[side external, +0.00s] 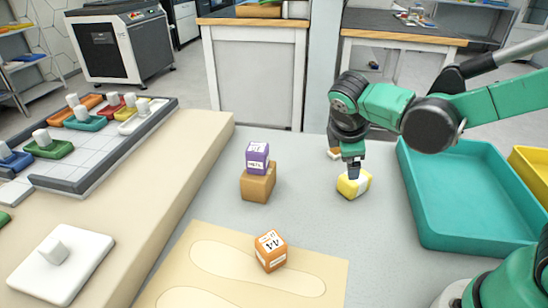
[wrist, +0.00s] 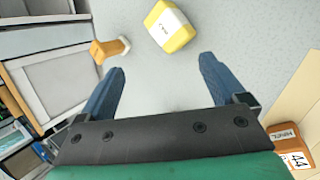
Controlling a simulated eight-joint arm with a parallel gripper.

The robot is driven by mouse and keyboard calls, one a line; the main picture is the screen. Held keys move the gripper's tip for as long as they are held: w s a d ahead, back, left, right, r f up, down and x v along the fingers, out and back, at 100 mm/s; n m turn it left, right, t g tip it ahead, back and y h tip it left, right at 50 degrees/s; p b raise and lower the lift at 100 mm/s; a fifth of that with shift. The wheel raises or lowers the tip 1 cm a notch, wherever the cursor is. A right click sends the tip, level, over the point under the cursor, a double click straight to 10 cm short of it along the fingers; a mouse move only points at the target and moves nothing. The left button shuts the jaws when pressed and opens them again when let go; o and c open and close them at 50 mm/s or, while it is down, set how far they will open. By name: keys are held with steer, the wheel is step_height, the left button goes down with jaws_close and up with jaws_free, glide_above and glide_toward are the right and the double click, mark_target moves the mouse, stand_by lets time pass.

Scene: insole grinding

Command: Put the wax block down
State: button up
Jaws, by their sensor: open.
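A yellow block with a white band (side external: 359,186) lies on the grey tabletop, just below my gripper (side external: 352,172). I take it as the wax block; its small print is not readable. In the wrist view the yellow block (wrist: 169,27) sits just beyond the fingertips and is not between them. My gripper (wrist: 160,82) is open, with its two blue fingers wide apart and nothing between them. In the side view the arm hides part of the fingers, and I cannot tell the exact gap above the block.
A small orange-brown piece (wrist: 109,49) lies close by. A purple cube (side external: 258,154) sits on a brown block (side external: 257,185). A teal tray (side external: 475,195) stands right; grey table between is clear.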

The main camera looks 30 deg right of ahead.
steer(key=s+a+r+m+t+y, duration=0.2)
steer(key=s+r+m+t+y, duration=0.1)
steer(key=m, duration=0.7)
steer(key=s+t+y, duration=0.1)
steer(key=y, duration=0.1)
steer(key=shift+s+a+m+y, duration=0.15)
steer(key=shift+s+m+y, duration=0.15)
steer(key=shift+s+y, duration=0.1)
stand_by(0.3)
